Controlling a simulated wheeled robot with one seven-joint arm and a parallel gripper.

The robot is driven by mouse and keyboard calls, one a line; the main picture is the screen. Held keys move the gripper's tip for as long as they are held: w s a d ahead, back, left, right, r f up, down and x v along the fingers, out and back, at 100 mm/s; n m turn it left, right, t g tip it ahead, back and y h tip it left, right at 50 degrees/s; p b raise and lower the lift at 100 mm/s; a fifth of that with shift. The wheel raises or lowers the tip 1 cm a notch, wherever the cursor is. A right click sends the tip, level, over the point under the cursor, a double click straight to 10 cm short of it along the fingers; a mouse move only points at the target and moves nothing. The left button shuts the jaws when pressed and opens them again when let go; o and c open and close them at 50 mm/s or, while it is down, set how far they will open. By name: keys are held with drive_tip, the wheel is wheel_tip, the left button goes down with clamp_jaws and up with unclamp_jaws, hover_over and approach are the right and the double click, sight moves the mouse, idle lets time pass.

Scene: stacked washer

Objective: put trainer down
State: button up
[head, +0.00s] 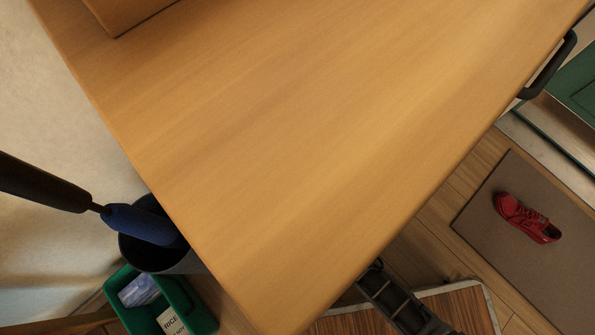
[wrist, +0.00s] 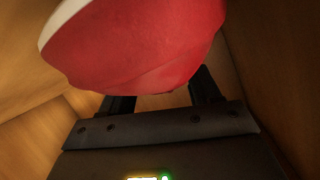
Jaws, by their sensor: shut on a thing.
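A red trainer (wrist: 140,45) with a white sole edge fills the top of the wrist view, cut off by the frame. My gripper (wrist: 162,88) is shut on it, with the two dark fingers reaching up behind or under the red part. The exact contact is hidden by the trainer. In the head view a red trainer (head: 527,217) lies on a grey-brown mat (head: 490,235) on the floor at the right. My gripper does not show in the head view.
A bare wooden top (head: 300,130) fills the middle of the head view; a brown box (head: 125,12) sits at its upper left. A dark bin (head: 145,250) holds a blue object, beside a green crate (head: 195,300). A black slatted object (head: 400,305) stands lower right.

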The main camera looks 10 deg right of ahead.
drive_tip(key=shift+f+b, duration=0.35)
drive_tip(key=shift+f, duration=0.1)
drive_tip(key=o, duration=1.4)
drive_tip(key=p+v, duration=0.3)
drive_tip(key=v, duration=0.3)
drive_tip(key=shift+s+d+r, duration=0.1)
drive_tip(key=shift+s+r, duration=0.15)
drive_tip(key=shift+s+d+r, duration=0.1)
drive_tip(key=shift+s+d, duration=0.2)
drive_tip(key=shift+s, duration=0.15)
